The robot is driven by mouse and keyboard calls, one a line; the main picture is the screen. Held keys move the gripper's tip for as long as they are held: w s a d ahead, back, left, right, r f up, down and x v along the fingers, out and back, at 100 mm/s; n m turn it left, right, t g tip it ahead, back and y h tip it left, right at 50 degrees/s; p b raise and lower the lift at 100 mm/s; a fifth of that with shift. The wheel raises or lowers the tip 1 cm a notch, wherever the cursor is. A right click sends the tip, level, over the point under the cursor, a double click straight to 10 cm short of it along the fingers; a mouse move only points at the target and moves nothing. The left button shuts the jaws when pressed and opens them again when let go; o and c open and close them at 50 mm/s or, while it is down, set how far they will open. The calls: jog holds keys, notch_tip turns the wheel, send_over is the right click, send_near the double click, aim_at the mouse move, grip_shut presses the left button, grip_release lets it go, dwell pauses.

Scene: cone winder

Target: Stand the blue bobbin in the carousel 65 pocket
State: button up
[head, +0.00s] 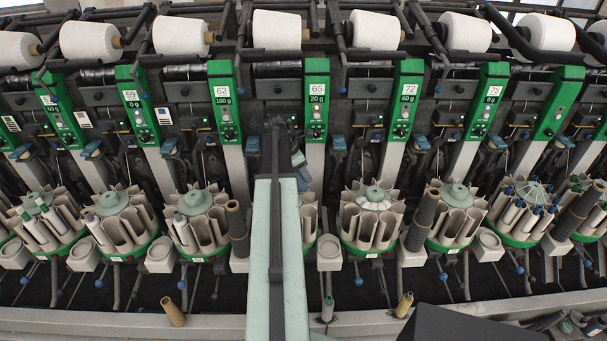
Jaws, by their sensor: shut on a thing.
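Carousel 65 (309,222) stands under the green panel marked 65 (317,97). My arm covers most of it, and only a strip of its pale pocket walls and green base shows to the right of the arm. Whether its pockets hold anything is hidden. My arm rises from the bottom middle up to the panel row. I cannot make out the blue bobbin.
Neighbouring carousels stand left (200,222) and right (374,218). White cones (283,30) line the top.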

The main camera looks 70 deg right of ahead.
notch_tip(320, 180, down, 4)
jog(key=b, duration=0.4)
jog(key=o, duration=1.3)
jog(key=shift+r, duration=0.25)
jog(key=p+v, duration=0.7)
jog(key=shift+a+r, duration=0.1)
jog(key=shift+r, duration=0.2)
jog(key=shift+w+r+p, duration=0.1)
jog(key=shift+p, duration=0.25)
jog(key=shift+w, duration=0.1)
